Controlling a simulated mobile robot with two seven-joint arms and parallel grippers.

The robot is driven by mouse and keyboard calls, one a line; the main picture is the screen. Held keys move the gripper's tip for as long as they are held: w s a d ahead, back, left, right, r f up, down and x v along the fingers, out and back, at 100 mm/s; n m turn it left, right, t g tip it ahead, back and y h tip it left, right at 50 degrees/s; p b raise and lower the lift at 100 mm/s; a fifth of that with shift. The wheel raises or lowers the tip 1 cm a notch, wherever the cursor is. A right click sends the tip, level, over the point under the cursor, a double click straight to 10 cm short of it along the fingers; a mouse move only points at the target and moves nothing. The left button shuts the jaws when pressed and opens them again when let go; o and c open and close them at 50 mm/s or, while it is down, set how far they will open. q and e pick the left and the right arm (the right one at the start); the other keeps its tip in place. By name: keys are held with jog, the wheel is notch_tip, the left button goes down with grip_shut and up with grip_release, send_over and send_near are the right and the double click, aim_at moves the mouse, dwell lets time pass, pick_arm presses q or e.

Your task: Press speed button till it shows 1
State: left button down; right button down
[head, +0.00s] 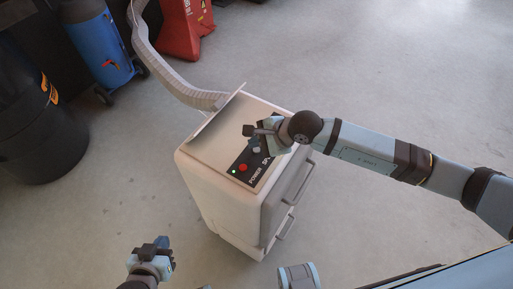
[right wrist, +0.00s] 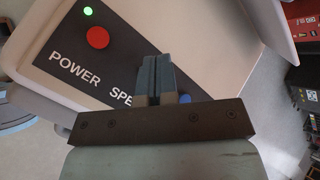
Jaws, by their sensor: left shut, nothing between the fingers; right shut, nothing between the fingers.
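A white machine cabinet (head: 225,195) stands on the floor with a dark control panel on its sloped top. The panel (head: 262,172) carries a red button (head: 243,167) and a lit green light (head: 234,171) by the POWER label; both also show in the right wrist view (right wrist: 97,37). A blue button (right wrist: 184,98) by the SPEED label is partly hidden behind my right gripper (right wrist: 155,60). That gripper (head: 248,130) is shut and empty over the panel; contact cannot be told. No speed number is readable. My left gripper (head: 161,242) is shut and empty, low and left of the cabinet.
A ribbed pale hose (head: 165,72) runs from the cabinet's back. A black bin (head: 35,125), a blue cylinder (head: 98,45) and a red machine (head: 186,25) stand at the upper left. Metal handles (head: 298,187) project from the cabinet's right side. The floor at right is clear.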

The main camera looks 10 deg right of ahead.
dwell(0.4)
jog(key=shift+f+b, duration=0.4)
jog(key=shift+b, duration=0.05)
dwell(0.3)
